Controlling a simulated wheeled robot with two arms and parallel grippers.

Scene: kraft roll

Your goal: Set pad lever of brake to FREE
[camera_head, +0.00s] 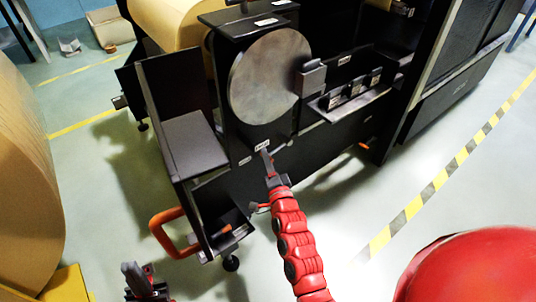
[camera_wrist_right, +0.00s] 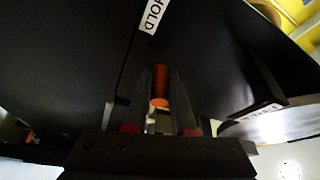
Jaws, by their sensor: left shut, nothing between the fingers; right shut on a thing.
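The brake is a large grey disc (camera_head: 270,76) with a grey caliper block (camera_head: 311,77) at its right edge, on the black machine. An orange lever (camera_wrist_right: 161,86) stands between the fingers of my right gripper (camera_wrist_right: 160,100) in the right wrist view. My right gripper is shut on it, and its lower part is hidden. A white label reading HOLD (camera_wrist_right: 152,15) is on the black panel above the lever. In the head view my right gripper (camera_head: 266,160) is at the panel below the disc and hides the lever. My left gripper (camera_head: 138,276) is shut and empty at the lower left.
An orange loop handle (camera_head: 166,236) sticks out at the machine's lower left. A large brown roll (camera_head: 25,180) stands at the left. Floor with striped tape (camera_head: 440,178) is clear at the right.

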